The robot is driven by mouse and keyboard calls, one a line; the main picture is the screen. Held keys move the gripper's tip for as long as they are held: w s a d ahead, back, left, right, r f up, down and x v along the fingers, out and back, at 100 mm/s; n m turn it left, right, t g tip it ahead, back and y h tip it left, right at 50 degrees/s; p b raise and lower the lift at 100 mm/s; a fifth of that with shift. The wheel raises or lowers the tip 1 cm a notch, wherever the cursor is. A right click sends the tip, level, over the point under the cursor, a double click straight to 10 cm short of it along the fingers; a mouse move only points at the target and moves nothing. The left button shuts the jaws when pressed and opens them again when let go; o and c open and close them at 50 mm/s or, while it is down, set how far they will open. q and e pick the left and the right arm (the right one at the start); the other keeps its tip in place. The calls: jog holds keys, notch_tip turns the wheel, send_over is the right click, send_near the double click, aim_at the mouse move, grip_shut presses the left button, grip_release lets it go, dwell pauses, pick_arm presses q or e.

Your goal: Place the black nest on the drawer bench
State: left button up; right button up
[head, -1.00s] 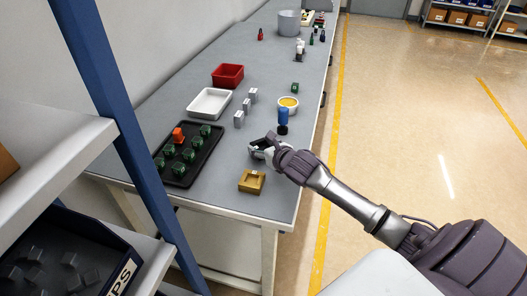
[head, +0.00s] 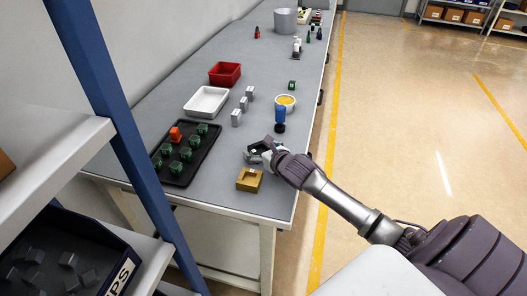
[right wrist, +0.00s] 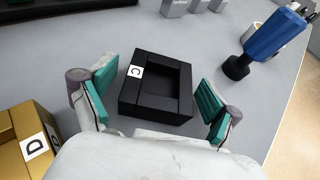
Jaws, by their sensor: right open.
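The black nest, a square block with a recess and a white label "C", sits on the grey bench top in the right wrist view (right wrist: 157,106). My right gripper (right wrist: 158,82) is open, with one teal-padded finger on each side of the nest and gaps between. In the head view, my right gripper (head: 257,151) is over the near part of the long bench (head: 222,178) and hides much of the nest. I cannot tell which surface is the drawer bench; this bench has dark handles on its right side. My left gripper is not in view.
A gold nest labelled "D" (head: 249,180) stands close in front of the gripper. A black tray of green parts (head: 181,165) lies to the left. The floor right of the bench is clear.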

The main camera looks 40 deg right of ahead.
jog(key=v, duration=1.2)
